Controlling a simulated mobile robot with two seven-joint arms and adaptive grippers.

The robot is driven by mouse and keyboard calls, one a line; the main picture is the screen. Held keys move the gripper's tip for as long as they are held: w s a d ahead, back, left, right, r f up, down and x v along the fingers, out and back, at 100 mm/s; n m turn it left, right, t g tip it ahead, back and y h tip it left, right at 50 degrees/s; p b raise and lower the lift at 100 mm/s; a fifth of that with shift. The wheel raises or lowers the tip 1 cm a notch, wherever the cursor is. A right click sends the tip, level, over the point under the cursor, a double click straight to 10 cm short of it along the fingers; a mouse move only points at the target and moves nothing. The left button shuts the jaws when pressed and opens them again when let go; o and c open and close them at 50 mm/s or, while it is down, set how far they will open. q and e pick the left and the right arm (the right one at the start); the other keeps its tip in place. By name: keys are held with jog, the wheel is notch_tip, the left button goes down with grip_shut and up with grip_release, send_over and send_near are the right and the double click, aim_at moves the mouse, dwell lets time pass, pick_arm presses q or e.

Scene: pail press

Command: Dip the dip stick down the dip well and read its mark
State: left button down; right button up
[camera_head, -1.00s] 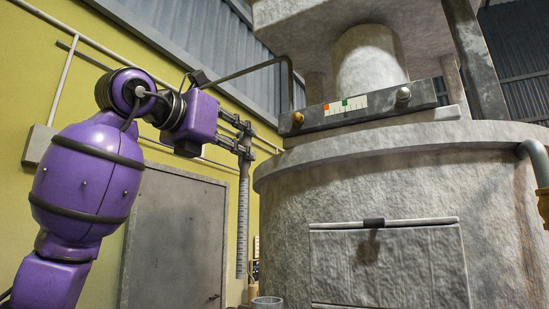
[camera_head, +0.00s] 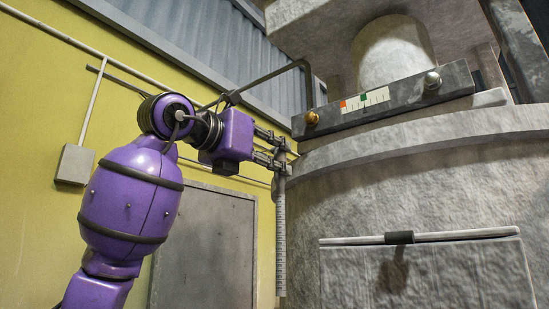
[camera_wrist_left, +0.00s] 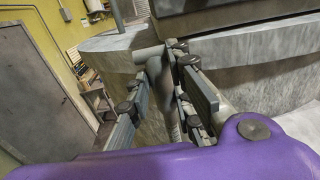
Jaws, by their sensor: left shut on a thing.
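The dip stick (camera_head: 281,240) is a long thin grey strip with scale marks, hanging about upright. My left gripper (camera_head: 280,152) is shut on its top end, beside the left edge of the stone press. The stick's lower end is near the bottom of the head view, in front of the press's side. In the left wrist view my left gripper (camera_wrist_left: 168,68) shows its fingers closed around the stick's top (camera_wrist_left: 163,84); the lower part is foreshortened there. I cannot make out the dip well in the current views. My right gripper is not in view.
The big stone press (camera_head: 420,190) fills the right side. On it sit a dark bar (camera_head: 400,98) with a coloured scale and a bent pipe (camera_head: 270,80). A grey door (camera_head: 207,245) and yellow wall stand behind my left arm.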

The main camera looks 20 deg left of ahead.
aim_at(276, 178)
pick_arm(q)
notch_tip(276, 178, down, 4)
jog(key=shift+f, duration=0.15)
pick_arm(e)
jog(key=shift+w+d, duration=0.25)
pick_arm(q)
jog(key=shift+s, duration=0.1)
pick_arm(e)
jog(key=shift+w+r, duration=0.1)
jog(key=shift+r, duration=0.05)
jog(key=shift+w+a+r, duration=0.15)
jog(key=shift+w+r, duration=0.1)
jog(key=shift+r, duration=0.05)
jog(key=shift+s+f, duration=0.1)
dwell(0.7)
